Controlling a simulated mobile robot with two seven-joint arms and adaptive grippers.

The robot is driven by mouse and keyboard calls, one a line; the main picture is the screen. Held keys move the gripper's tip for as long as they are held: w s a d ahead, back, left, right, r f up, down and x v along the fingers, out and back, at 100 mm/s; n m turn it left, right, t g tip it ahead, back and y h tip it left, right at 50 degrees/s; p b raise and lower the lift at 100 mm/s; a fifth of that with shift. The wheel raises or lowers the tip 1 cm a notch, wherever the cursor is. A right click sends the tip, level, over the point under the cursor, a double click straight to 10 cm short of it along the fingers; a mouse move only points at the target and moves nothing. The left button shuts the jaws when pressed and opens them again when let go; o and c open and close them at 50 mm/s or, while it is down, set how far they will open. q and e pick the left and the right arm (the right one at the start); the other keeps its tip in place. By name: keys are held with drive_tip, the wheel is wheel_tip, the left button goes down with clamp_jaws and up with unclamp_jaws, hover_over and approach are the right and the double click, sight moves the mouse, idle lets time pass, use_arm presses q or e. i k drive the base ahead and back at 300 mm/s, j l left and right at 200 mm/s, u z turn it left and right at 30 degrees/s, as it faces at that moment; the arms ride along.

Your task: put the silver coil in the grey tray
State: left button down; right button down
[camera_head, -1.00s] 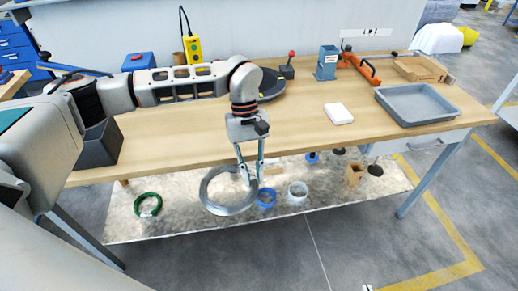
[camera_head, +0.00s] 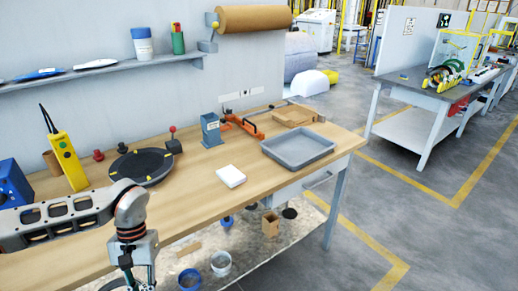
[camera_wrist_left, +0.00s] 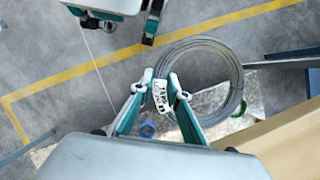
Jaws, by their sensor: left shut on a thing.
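The silver coil (camera_wrist_left: 239,75) is a ring of wire with a white tag, seen in the left wrist view. My left gripper (camera_wrist_left: 161,82) is shut on the coil's near side at the tag. In the head view my left gripper (camera_head: 138,280) is at the bottom edge, in front of the table, and only a small arc of the coil shows. The grey tray (camera_head: 298,147) is empty on the table's right end, well to the right of the gripper. Part of my right gripper (camera_wrist_left: 120,25) shows at the top of the left wrist view; its opening is unclear.
A white block (camera_head: 231,176) lies on the table (camera_head: 200,205) left of the tray. A lower shelf holds blue and white rolls (camera_head: 221,264).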

sight(292, 153)
drive_tip(key=i+l, duration=0.15)
drive_tip(key=l, duration=0.3)
drive_tip(key=i+l+u, duration=0.15)
drive_tip(key=l, duration=0.3)
drive_tip(key=i+l, duration=0.2)
drive_tip(key=l, duration=0.3)
drive_tip(key=i+l+u, duration=0.1)
drive_tip(key=l, duration=0.35)
drive_tip(key=i+l+u, duration=0.1)
drive_tip(key=l, duration=0.4)
drive_tip(key=i+l, duration=0.2)
drive_tip(key=l, duration=0.3)
drive_tip(key=i+l+u, duration=0.1)
drive_tip(key=l, duration=0.4)
drive_tip(key=i+l, duration=0.1)
drive_tip(key=l, duration=0.4)
drive_tip(key=u, duration=0.05)
